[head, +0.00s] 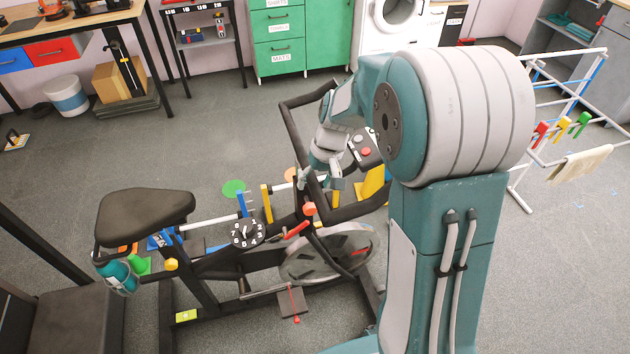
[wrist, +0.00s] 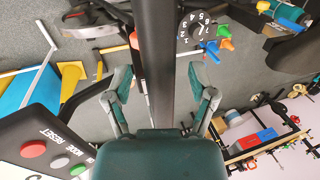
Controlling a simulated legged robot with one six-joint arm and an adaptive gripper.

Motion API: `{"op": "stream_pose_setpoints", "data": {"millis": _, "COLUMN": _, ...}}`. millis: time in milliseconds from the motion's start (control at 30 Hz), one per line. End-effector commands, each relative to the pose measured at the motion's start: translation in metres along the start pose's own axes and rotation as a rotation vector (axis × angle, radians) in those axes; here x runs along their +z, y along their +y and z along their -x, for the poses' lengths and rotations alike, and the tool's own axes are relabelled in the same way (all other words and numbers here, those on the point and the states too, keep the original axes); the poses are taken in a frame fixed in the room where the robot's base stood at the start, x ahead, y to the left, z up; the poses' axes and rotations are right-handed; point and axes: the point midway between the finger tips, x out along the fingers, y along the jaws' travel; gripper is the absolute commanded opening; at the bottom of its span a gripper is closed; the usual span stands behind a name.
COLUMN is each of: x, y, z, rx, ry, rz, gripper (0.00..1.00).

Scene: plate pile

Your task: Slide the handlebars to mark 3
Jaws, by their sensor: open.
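The handlebars (head: 292,120) are a black tube loop at the front of the exercise bike, beside a console (head: 365,148) with red and grey buttons. My gripper (head: 318,186) is at the handlebars, pointing down. In the wrist view my gripper (wrist: 162,88) is open, with one finger on each side of a black tube of the handlebars (wrist: 154,55). Gaps show between the fingers and the tube, so I see no grip. A black dial with white numbers (head: 246,233) is toward the seat; it also shows in the wrist view (wrist: 196,28). I cannot make out a handlebar mark 3.
The seat (head: 145,212) is at the left, with a teal bottle (head: 117,274) below it. A yellow lever (head: 266,203) and the flywheel (head: 330,255) are close to my gripper. A drying rack (head: 560,110) is at the right.

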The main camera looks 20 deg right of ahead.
Motion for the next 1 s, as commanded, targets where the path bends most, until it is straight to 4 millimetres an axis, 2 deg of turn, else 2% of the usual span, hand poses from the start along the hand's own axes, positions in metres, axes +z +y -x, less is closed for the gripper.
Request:
{"op": "stream_pose_setpoints", "data": {"millis": 33, "x": 0.000, "y": 0.000, "z": 0.000, "rx": 0.000, "ry": 0.000, "rz": 0.000, "gripper": 0.73}}
{"op": "stream_pose_setpoints", "data": {"millis": 67, "x": 0.000, "y": 0.000, "z": 0.000, "rx": 0.000, "ry": 0.000, "rz": 0.000, "gripper": 0.59}}
{"op": "stream_pose_setpoints", "data": {"millis": 100, "x": 0.000, "y": 0.000, "z": 0.000, "rx": 0.000, "ry": 0.000, "rz": 0.000, "gripper": 0.42}}
{"op": "stream_pose_setpoints", "data": {"millis": 200, "x": 0.000, "y": 0.000, "z": 0.000, "rx": 0.000, "ry": 0.000, "rz": 0.000, "gripper": 0.00}}
{"op": "stream_pose_setpoints", "data": {"millis": 433, "x": 0.000, "y": -0.001, "z": 0.003, "rx": 0.000, "ry": 0.001, "rz": 0.000, "gripper": 0.00}}
{"op": "stream_pose_setpoints", "data": {"millis": 700, "x": 0.000, "y": -0.009, "z": 0.035, "rx": 0.000, "ry": 0.002, "rz": 0.001, "gripper": 0.00}}
{"op": "stream_pose_setpoints", "data": {"millis": 933, "x": 0.000, "y": -0.009, "z": 0.034, "rx": 0.000, "ry": -0.001, "rz": 0.000, "gripper": 0.00}}
{"op": "stream_pose_setpoints", "data": {"millis": 967, "x": 0.000, "y": -0.009, "z": 0.034, "rx": 0.000, "ry": -0.001, "rz": 0.000, "gripper": 0.47}}
{"op": "stream_pose_setpoints", "data": {"millis": 1000, "x": 0.000, "y": -0.009, "z": 0.034, "rx": 0.000, "ry": -0.001, "rz": 0.000, "gripper": 0.65}}
